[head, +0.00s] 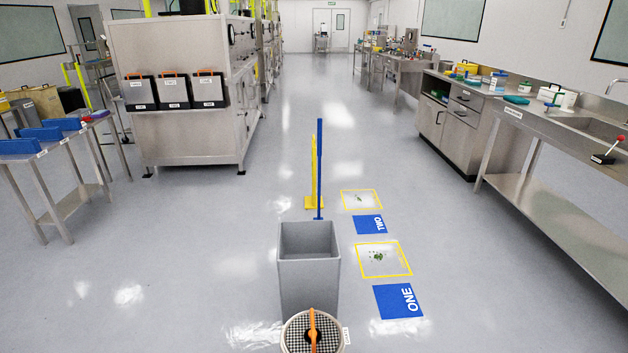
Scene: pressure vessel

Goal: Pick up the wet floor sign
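A yellow upright thing (314,172) with a flat yellow foot stands on the floor behind the grey bin. It is thin and seen nearly edge-on, partly hidden by a blue pole, and no lettering can be read. It may be the wet floor sign, but I cannot tell for sure. No other thing in view looks more like such a sign. My gripper is not in the head view.
A grey bin (308,240), a blue pole (320,165) and a round grid-topped container (296,338) with an orange handle stand centrally. Right are blue mats (398,301) and yellow-framed patches (384,260).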

